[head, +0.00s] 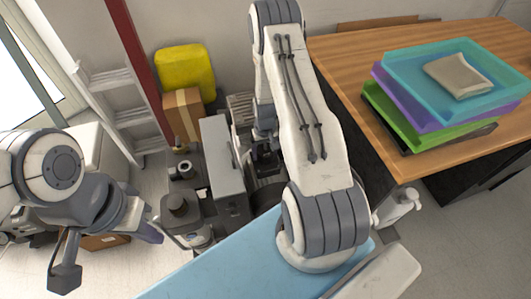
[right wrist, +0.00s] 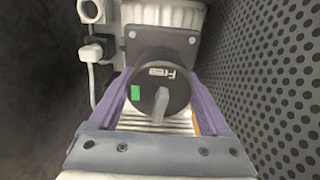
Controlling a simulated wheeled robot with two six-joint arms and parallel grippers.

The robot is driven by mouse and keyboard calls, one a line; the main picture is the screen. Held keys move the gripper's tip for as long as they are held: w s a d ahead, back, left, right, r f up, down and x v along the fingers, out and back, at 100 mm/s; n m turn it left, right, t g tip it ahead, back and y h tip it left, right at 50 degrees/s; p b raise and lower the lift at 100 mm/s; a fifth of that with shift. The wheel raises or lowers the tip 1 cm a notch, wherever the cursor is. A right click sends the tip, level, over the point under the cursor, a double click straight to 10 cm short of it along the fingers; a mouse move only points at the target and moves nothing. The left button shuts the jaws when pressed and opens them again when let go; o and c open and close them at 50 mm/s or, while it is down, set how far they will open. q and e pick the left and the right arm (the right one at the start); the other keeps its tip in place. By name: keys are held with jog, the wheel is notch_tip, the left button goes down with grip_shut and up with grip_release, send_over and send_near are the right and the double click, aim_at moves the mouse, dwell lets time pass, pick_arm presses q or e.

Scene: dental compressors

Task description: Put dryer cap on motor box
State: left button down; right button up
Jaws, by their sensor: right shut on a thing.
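The dryer cap (right wrist: 158,88) is a round dark disc with white lettering, a green mark and a grey spout, in the right wrist view. My right gripper (right wrist: 160,100) has its purple fingers on either side of the cap and is shut on it. A dark grey plate with bolts (right wrist: 188,45), apparently part of the motor box, is right behind the cap; I cannot tell whether they touch. In the head view my right gripper (head: 265,155) is down among the compressor parts, its fingers hidden.
A tall grey cabinet (head: 223,165) and dark tanks (head: 181,208) crowd the right gripper's left side. In the wrist view a perforated dark panel (right wrist: 270,80) is close on the right. A wooden table (head: 415,60) with stacked coloured trays (head: 440,75) stands at right.

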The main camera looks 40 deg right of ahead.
jog(key=shift+f, duration=0.5)
jog(key=shift+f, duration=0.1)
jog(key=o, duration=1.3)
notch_tip(320, 180, up, 12)
jog(key=shift+r, duration=0.15)
